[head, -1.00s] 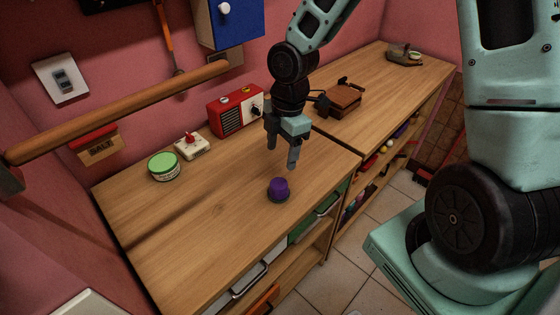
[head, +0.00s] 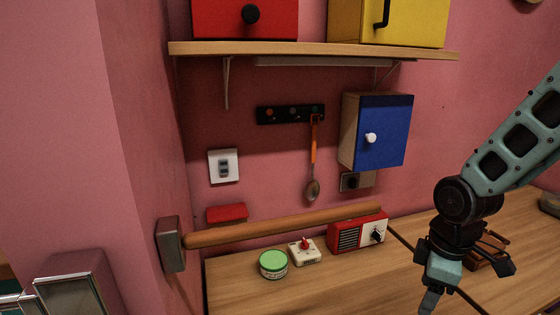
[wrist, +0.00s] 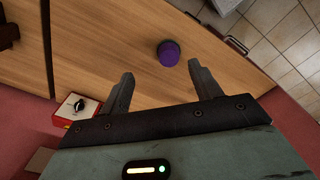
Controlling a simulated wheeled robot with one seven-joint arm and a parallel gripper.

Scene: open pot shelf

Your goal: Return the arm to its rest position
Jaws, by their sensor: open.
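My arm shows at the right of the head view, with my gripper (head: 431,290) pointing down over the wooden counter (head: 340,290). The gripper's lower end is close to the bottom edge of that view. In the wrist view my gripper (wrist: 161,71) has its two fingers spread apart with nothing between them. A purple round object (wrist: 168,53) stands on the counter past the fingertips, apart from them. It is out of the head view.
A red radio (head: 358,234), a white timer (head: 304,252) and a green-lidded tin (head: 273,264) stand near the wall. A wooden rail (head: 280,227) runs along it. A blue cabinet (head: 385,135) and a shelf (head: 310,50) hang above. A brown wooden object (head: 487,252) is behind my gripper.

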